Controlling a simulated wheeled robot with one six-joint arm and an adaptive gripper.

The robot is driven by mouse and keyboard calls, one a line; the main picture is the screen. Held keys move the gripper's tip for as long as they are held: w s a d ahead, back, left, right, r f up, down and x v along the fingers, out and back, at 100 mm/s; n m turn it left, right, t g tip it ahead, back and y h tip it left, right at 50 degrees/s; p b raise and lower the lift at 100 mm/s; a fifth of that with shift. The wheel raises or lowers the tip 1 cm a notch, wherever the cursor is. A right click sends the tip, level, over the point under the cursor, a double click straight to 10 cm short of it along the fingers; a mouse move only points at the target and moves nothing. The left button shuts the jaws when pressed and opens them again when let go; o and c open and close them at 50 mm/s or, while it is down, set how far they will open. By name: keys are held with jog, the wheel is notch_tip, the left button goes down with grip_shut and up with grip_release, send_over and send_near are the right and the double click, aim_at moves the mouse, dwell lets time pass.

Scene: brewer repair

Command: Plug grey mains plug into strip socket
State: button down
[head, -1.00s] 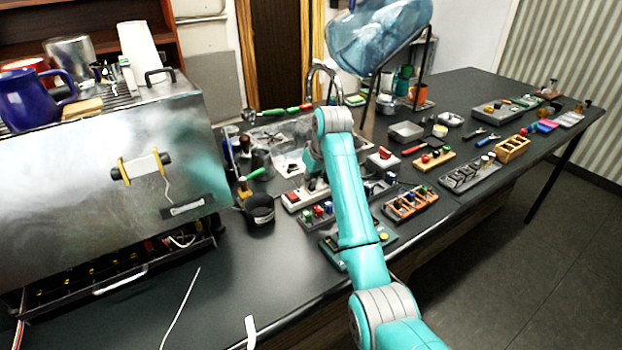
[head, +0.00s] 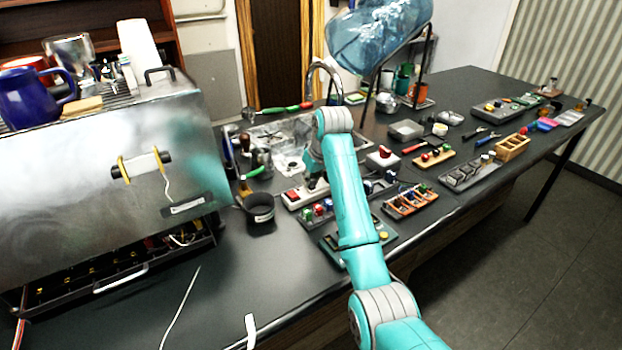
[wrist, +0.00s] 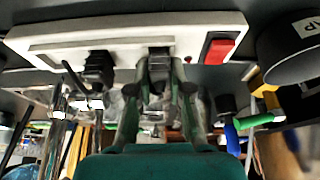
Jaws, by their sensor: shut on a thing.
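The white power strip (wrist: 60,45) spans the top of the wrist view, with a red switch (wrist: 217,47) at its right end. My gripper (wrist: 160,90) has its two fingers on either side of the grey plug (wrist: 159,62) and is shut on it. The plug is up against the strip's face; I cannot tell how deep its pins sit. A black plug (wrist: 98,68) stands in the strip to the left, with a lead. In the head view the strip (head: 313,191) is partly hidden behind my arm, which also hides my gripper and the grey plug.
A black cup (head: 259,211) stands left of the strip, and a tray with coloured parts (head: 318,214) lies in front. A steel brewer (head: 100,190) fills the left. The counter front left (head: 235,285) is mostly clear, with a loose white cable (head: 180,308).

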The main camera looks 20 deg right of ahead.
jog(key=c, duration=1)
grip_release()
jog(key=a+v, duration=0.1)
jog(key=v, duration=0.6)
jog(key=shift+d+r, duration=0.25)
jog(key=shift+d, duration=0.3)
jog(key=shift+s, duration=0.15)
